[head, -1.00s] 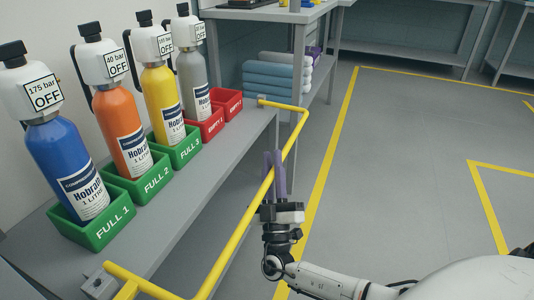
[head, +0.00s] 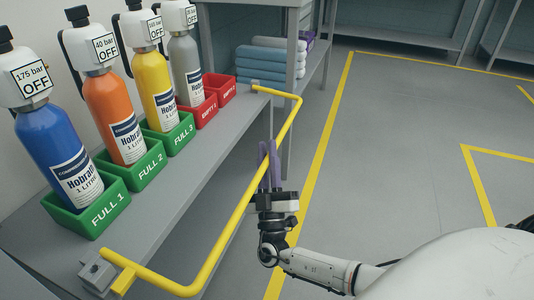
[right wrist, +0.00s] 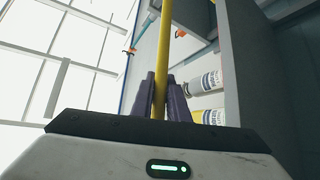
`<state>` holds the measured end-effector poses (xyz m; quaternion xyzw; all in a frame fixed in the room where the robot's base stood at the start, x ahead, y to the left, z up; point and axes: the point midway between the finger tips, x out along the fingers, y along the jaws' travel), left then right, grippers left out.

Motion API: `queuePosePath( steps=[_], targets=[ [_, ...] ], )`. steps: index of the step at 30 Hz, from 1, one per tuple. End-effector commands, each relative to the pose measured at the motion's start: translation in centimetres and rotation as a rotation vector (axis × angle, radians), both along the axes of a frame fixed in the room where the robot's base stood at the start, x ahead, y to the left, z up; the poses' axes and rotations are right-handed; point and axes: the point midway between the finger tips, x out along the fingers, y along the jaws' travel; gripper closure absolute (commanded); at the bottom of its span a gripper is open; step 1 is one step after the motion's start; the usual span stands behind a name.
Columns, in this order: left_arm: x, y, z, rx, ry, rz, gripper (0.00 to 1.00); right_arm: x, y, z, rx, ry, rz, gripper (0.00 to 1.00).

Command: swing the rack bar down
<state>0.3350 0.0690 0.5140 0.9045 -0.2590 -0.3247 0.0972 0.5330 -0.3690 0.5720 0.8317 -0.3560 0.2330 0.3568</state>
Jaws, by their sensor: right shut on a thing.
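The yellow rack bar (head: 234,222) is a long U-shaped rail along the open side of the grey bottle shelf. Its two ends meet small grey brackets on the shelf, near (head: 97,271) and far (head: 256,84). It stands out from the shelf's edge. My right gripper (head: 268,160) has its purple fingers on either side of the bar's long stretch and is shut on it. The right wrist view shows the bar (right wrist: 161,72) between the two fingers. My left gripper is in neither view.
Blue (head: 60,160), orange (head: 114,118), yellow (head: 161,95) and grey (head: 187,70) bottles stand in green and red bins on the shelf. The farthest red bin (head: 221,90) holds no bottle. Open floor with yellow lines lies to the right.

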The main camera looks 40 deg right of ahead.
Motion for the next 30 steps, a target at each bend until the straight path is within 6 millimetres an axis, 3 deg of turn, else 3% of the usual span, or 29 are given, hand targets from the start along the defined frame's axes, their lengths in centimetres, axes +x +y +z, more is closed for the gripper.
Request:
queuePosePath(
  steps=[1, 15, 16, 19, 30],
  targets=[
    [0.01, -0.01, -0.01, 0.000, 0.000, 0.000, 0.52, -0.99, -1.57, -0.53, 0.008, -0.005, -0.039, 1.00],
    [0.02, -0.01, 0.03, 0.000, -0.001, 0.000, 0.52, -0.99, -1.57, -0.53, 0.008, -0.005, -0.039, 1.00],
    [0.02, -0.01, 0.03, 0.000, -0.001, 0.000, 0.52, -0.98, -1.57, -0.53, 0.008, -0.005, -0.039, 0.82],
    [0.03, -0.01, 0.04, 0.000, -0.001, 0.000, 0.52, -0.92, -1.48, -0.46, 0.008, -0.007, -0.039, 0.68],
    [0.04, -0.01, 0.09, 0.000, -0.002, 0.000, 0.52, -0.66, -0.90, -0.12, 0.008, -0.013, -0.030, 0.68]
  ],
)
